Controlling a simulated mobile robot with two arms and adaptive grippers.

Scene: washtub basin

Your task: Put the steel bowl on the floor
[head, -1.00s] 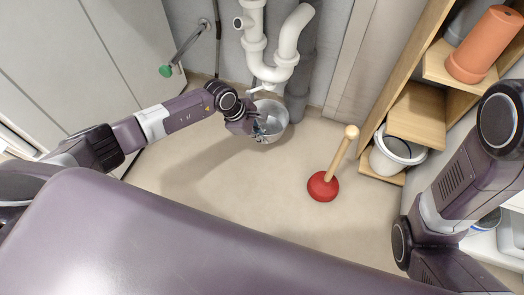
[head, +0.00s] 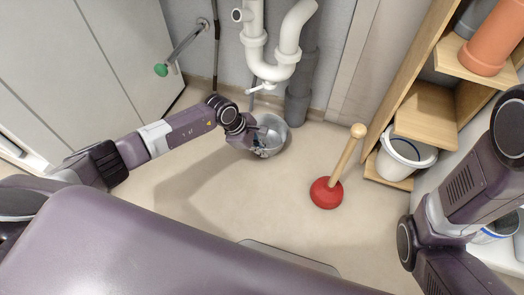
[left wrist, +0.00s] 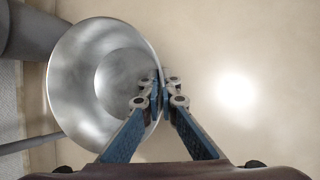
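The steel bowl (head: 276,131) is in the head view, below the white drain pipes and in front of the grey standpipe. My left gripper (head: 262,143) is at the bowl's near left side, and its fingers partly hide the bowl. In the left wrist view the bowl (left wrist: 84,84) opens toward the camera, and the fingers of my left gripper (left wrist: 161,96) are closed together on its rim. I cannot tell whether the bowl's base touches the floor (head: 235,195). My right arm shows at the right, but its gripper is out of view.
A red plunger (head: 326,192) with a wooden handle stands on the floor right of the bowl. A wooden shelf (head: 427,112) with a white bucket (head: 403,158) and an orange pipe (head: 492,45) is at the right. White drain pipes (head: 270,70) hang above. Floor between bowl and plunger is clear.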

